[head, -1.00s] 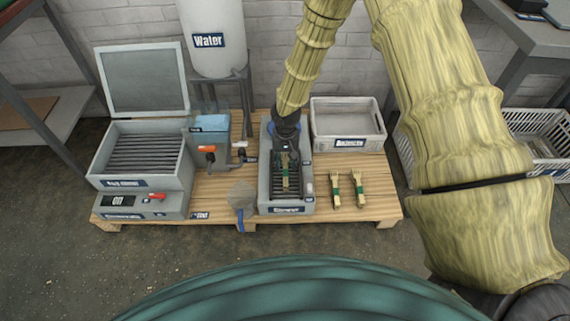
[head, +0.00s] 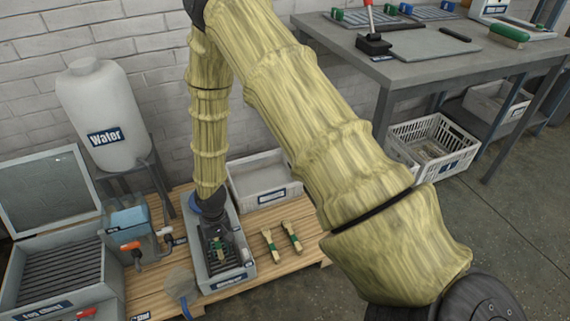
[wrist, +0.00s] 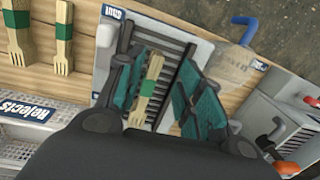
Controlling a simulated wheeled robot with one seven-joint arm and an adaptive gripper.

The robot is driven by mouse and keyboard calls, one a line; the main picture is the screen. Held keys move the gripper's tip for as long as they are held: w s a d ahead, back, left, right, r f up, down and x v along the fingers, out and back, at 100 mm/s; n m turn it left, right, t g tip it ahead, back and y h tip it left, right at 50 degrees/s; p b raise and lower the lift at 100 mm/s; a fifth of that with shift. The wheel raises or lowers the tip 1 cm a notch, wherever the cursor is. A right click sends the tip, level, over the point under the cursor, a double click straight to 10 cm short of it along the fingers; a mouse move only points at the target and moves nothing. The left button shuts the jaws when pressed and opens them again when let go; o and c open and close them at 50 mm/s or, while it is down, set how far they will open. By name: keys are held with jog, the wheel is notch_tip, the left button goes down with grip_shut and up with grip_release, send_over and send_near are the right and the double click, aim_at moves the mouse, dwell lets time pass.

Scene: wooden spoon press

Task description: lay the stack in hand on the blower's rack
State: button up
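The blower (head: 246,271) is a grey box with a dark slatted rack, on the wooden pallet in the head view. Its rack (wrist: 172,45) shows in the wrist view. A stack of wooden forks with a green band (wrist: 150,88) lies along the slats, between my fingers, and also shows in the head view (head: 219,245). My gripper (wrist: 163,75) is open over the rack, its teal-padded fingers spread either side of the stack. The left finger is close to the stack; a clear gap separates it from the right finger. In the head view my gripper (head: 216,228) is low over the blower.
Two more banded stacks (head: 268,240) (head: 291,237) lie on the pallet (head: 285,262) right of the blower. The grey Rejects crate (head: 270,196) stands behind them. A blue-handled scoop (head: 181,285), the fog chest (head: 60,270) and the water tank (head: 100,110) are to the left.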

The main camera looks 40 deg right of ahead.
jog(key=s+d+f, duration=0.1)
jog(key=s+f, duration=0.1)
jog(key=s, duration=0.8)
jog(key=s+d+f+n, duration=0.1)
jog(key=s+d+f, duration=0.1)
jog(key=s, duration=0.7)
jog(key=s+d+f+n+h, duration=0.1)
jog(key=s+f, duration=0.2)
jog(key=s, duration=0.7)
jog(key=shift+s+d+f, duration=0.35)
jog(key=shift+d+f, duration=0.05)
jog(key=shift+c, duration=0.4)
